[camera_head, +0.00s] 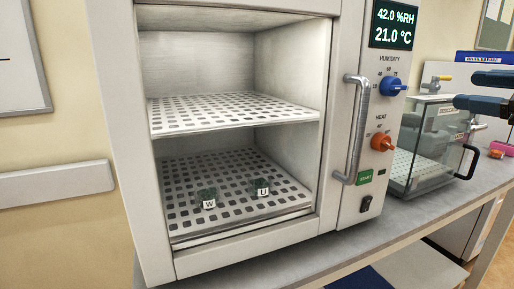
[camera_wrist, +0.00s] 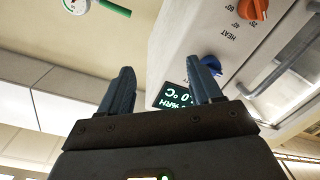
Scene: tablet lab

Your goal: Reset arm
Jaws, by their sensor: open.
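My gripper (camera_head: 483,91) shows at the right edge of the head view, in front of a glass box. Its two dark fingers are apart with nothing between them. In the wrist view my gripper (camera_wrist: 165,88) is also open and empty, with the side of the chamber and its display beyond the fingers. The grey chamber (camera_head: 345,120) stands on the bench, its inside in full view. Two small dark items labelled W (camera_head: 208,198) and U (camera_head: 260,187) sit on its lower perforated shelf (camera_head: 235,212). The upper shelf (camera_head: 230,112) is empty.
The chamber's panel has a display (camera_head: 394,24), a blue knob (camera_head: 393,87), an orange knob (camera_head: 382,143), a green start button (camera_head: 364,178) and a vertical handle (camera_head: 357,130). A glass box (camera_head: 424,150) with a black handle stands to its right on the bench (camera_head: 420,215).

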